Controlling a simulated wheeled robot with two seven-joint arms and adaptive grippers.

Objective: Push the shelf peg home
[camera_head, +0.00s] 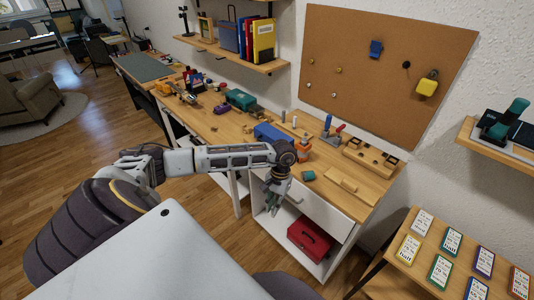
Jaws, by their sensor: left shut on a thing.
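My left gripper (272,203) points down in front of the white cabinet (262,225) under the workbench, near its drawer. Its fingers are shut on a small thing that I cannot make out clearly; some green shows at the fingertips. I cannot pick out the shelf peg for sure; it is too small or hidden by the gripper. The cabinet's open compartment below the drawer holds a red toolbox (310,239). My right gripper is not in view.
The wooden workbench (222,126) carries tools, a blue box (270,132) and a wooden holder (372,158). A low table (395,279) with several cards stands at the right. A corkboard (375,60) hangs on the wall. Wooden floor is clear left of the cabinet.

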